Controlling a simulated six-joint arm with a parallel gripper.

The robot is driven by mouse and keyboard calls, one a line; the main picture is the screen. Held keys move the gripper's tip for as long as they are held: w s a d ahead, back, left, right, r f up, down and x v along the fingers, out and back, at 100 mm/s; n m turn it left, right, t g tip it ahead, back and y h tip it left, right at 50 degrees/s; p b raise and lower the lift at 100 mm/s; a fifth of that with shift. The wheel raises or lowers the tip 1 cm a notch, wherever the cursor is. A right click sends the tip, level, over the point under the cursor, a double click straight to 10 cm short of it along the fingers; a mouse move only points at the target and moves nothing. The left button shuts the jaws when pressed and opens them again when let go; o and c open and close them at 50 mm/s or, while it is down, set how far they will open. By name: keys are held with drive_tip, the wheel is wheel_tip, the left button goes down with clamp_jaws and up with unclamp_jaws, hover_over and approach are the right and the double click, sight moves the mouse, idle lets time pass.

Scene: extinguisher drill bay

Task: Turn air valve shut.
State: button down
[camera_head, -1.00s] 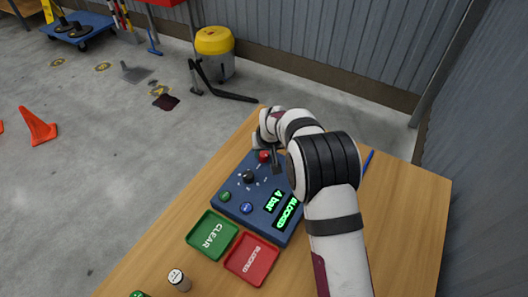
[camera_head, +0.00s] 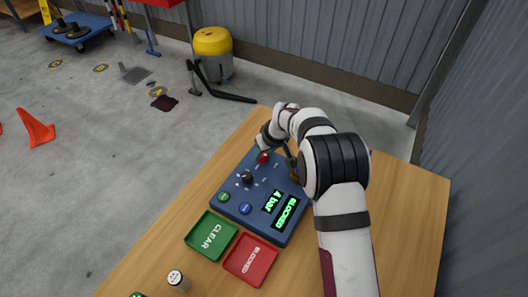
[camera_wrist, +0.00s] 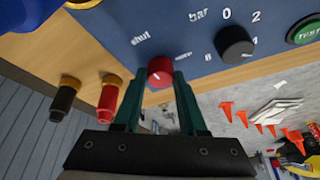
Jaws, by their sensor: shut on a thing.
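The air valve is a red knob (camera_wrist: 160,70) on the blue panel box (camera_wrist: 120,30), between the printed words "shut" and "open". In the head view the red knob (camera_head: 263,158) shows at the box's far edge, partly covered by my wrist. My gripper (camera_wrist: 160,78) is closed on the red knob, one green finger on each side. A small pale mark shows on the knob's face, but I cannot tell exactly where it points. In the head view my gripper (camera_head: 261,152) is mostly hidden. The box's screen (camera_head: 285,207) reads "4 bar" and "BLOCKED".
A black dial (camera_wrist: 235,46) sits beside the knob. Green (camera_head: 223,197) and blue (camera_head: 245,208) buttons are on the box. Red and black fittings (camera_wrist: 107,97) stick out near my gripper. A green CLEAR tray (camera_head: 211,254) and red BLOCKED tray (camera_head: 271,249) lie in front.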

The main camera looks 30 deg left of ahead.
drive_tip(key=shift+c, duration=2.3)
unclamp_jaws()
drive_tip(key=v, duration=1.5)
drive_tip(key=shift+r, duration=0.4)
drive_tip(key=shift+s, duration=0.1)
